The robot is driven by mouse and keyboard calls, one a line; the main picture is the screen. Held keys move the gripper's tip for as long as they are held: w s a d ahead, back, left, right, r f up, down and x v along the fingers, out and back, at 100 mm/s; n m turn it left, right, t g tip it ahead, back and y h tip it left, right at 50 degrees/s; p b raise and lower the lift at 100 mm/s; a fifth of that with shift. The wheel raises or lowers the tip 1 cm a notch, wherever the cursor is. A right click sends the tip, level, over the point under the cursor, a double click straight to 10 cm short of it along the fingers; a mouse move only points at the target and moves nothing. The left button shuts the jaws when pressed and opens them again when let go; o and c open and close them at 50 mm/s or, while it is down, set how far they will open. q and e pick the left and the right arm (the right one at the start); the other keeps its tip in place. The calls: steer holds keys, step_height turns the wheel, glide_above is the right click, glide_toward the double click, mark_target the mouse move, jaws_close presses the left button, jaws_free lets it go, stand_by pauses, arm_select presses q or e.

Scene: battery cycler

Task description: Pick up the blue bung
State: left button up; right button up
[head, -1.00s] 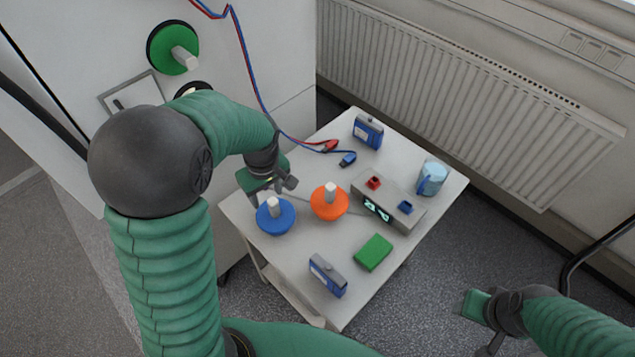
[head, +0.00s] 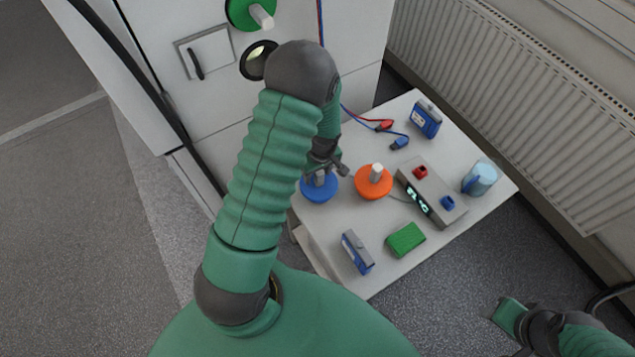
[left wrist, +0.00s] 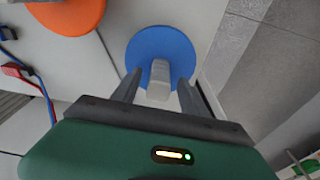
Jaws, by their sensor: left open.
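The blue bung (head: 319,189) is a blue disc with a pale upright handle, standing at the left edge of the white table (head: 381,275). In the left wrist view the blue bung (left wrist: 160,45) lies just beyond my fingers, its pale handle between them. My left gripper (left wrist: 157,88) is open, with one finger on each side of the handle; I cannot tell whether either finger touches it. In the head view my left gripper (head: 327,170) is over the bung and partly hidden by my arm. My right gripper (head: 506,318) is at the lower right, away from the table, its jaws unclear.
An orange bung (head: 373,183) stands right beside the blue one. A cabinet with a round hole (head: 257,60) stands behind.

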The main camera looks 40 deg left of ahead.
arm_select(q)
steer(key=shift+f, duration=0.55)
steer(key=shift+d+f, duration=0.1)
steer(key=shift+f, duration=0.05)
steer(key=shift+w+d, duration=0.1)
steer(key=shift+d, duration=0.25)
steer(key=c, duration=0.5)
steer(key=shift+a, duration=0.25)
jaws_close()
steer(key=shift+d, duration=0.15)
